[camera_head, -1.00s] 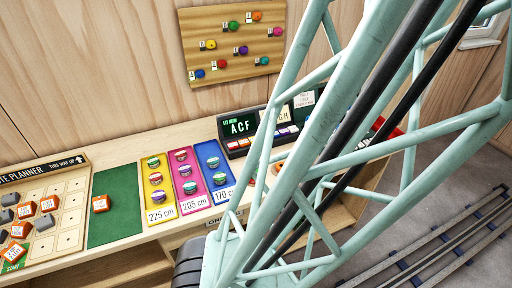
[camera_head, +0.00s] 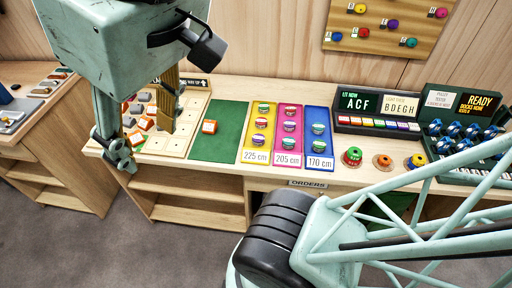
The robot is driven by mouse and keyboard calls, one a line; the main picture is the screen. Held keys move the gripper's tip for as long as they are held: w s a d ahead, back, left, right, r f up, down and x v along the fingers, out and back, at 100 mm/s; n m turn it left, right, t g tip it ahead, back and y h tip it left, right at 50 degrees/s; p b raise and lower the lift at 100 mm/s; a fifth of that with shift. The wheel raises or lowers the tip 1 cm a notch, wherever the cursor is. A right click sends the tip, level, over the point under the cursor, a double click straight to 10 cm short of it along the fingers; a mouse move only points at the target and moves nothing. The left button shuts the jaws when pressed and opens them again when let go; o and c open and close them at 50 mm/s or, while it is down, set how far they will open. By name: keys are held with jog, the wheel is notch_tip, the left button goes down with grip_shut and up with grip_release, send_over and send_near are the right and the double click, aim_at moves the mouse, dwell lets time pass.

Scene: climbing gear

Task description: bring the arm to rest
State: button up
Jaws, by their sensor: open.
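My gripper (camera_head: 146,140) hangs at the upper left of the head view, pointing down, with its fingers apart and nothing seen between them. It appears in front of the route planner board (camera_head: 190,110), which holds grey and orange-and-white blocks and is partly hidden by the fingers. I cannot tell the exact height of the fingers above the board. My teal lattice arm crosses the lower right, and its black joint is in front of the counter.
A green mat (camera_head: 218,145) bears one orange block (camera_head: 209,127). Yellow (camera_head: 258,140), pink (camera_head: 288,142) and blue (camera_head: 319,142) strips hold several discs. Several climbing holds, lit displays (camera_head: 377,103) and a rack of blue items (camera_head: 465,138) stand to the right. A side table (camera_head: 30,80) is at left.

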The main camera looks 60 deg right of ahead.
jog(key=shift+s+f, duration=0.2)
jog(key=shift+f, duration=0.05)
jog(key=shift+f+b, duration=0.75)
jog(key=shift+b, duration=0.1)
dwell(0.6)
